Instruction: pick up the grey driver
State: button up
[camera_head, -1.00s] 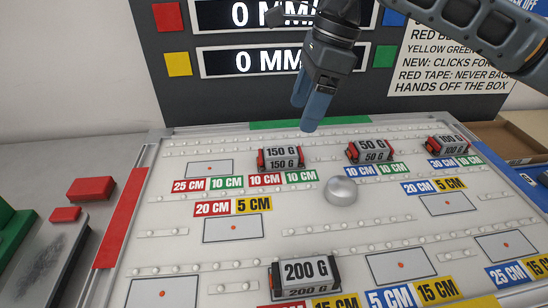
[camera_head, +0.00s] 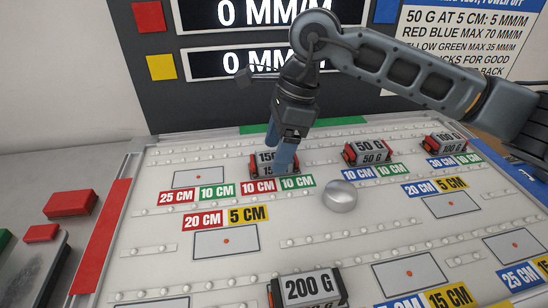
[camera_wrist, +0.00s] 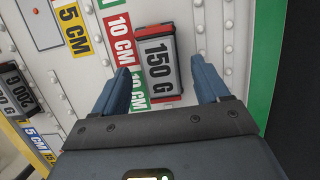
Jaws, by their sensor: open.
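No part is labelled as a driver; several dark grey blocks with red ends and weight labels stand on the white board. The 150 G block (camera_head: 261,169) is at the back, partly hidden by my gripper (camera_head: 277,152) in the head view. In the wrist view the 150 G block (camera_wrist: 158,88) shows between the two blue fingers of my gripper (camera_wrist: 160,66). The fingers are apart, one on each side of the block, and hold nothing. I cannot tell how far above the board the fingertips are.
The 50 G block (camera_head: 368,152) and 100 G block (camera_head: 444,144) stand to the right, the 200 G block (camera_head: 308,288) at the front. A silver dome (camera_head: 340,196) sits mid-board. The dark display panel (camera_head: 225,100) rises behind. Red blocks (camera_head: 71,203) lie left.

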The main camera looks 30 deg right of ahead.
jog(key=shift+a+f, duration=0.15)
jog(key=shift+f, duration=0.3)
jog(key=shift+f+b, duration=0.25)
jog(key=shift+b, duration=0.3)
dwell(0.4)
